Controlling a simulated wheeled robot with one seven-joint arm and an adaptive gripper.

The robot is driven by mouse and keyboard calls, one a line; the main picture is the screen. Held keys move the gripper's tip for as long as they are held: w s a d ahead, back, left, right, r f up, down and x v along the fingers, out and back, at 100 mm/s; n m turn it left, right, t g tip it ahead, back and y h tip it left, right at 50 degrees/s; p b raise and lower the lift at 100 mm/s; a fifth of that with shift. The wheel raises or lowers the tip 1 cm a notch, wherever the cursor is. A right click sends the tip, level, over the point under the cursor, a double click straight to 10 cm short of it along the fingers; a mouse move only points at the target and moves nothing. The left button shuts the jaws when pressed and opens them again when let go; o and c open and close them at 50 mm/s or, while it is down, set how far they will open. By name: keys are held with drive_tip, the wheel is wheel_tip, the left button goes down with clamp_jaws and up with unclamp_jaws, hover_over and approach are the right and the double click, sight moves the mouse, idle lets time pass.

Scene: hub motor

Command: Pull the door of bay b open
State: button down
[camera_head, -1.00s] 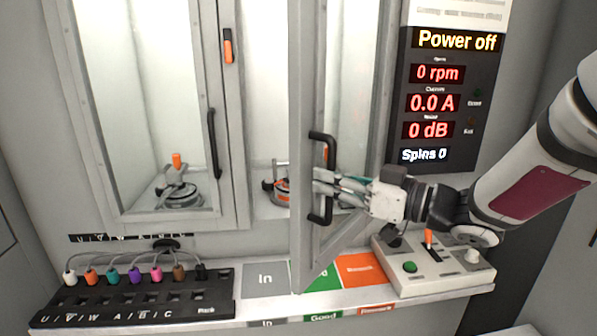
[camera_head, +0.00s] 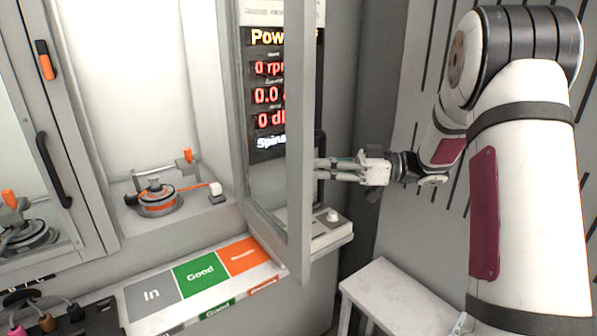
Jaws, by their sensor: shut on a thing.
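The door of bay b (camera_head: 299,130), a grey frame with a glass pane, stands swung well out from its bay at the picture's middle. The bay's white interior (camera_head: 172,85) is exposed to its left. Inside sits a hub motor (camera_head: 158,204) with an orange rim, beside an orange-tipped clamp. My gripper (camera_head: 322,170) reaches in from the right to the outer face of the door's free edge and is shut on its handle.
The neighbouring bay's door (camera_head: 75,130) at left is closed. A ledge below carries In, Good (camera_head: 200,272) and orange pads. A control box (camera_head: 318,230) and display panel (camera_head: 268,95) stand behind the open door. A white stool (camera_head: 395,295) stands at lower right.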

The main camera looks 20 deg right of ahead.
drive_tip(key=shift+w+d+n+g, duration=0.3)
drive_tip(key=shift+w+d+g, duration=0.05)
drive_tip(key=shift+d, duration=0.4)
drive_tip(key=shift+w+d+n+g, duration=0.3)
drive_tip(key=shift+d+g, duration=0.05)
drive_tip(key=shift+d, duration=0.4)
drive_tip(key=c, duration=1.6)
unclamp_jaws()
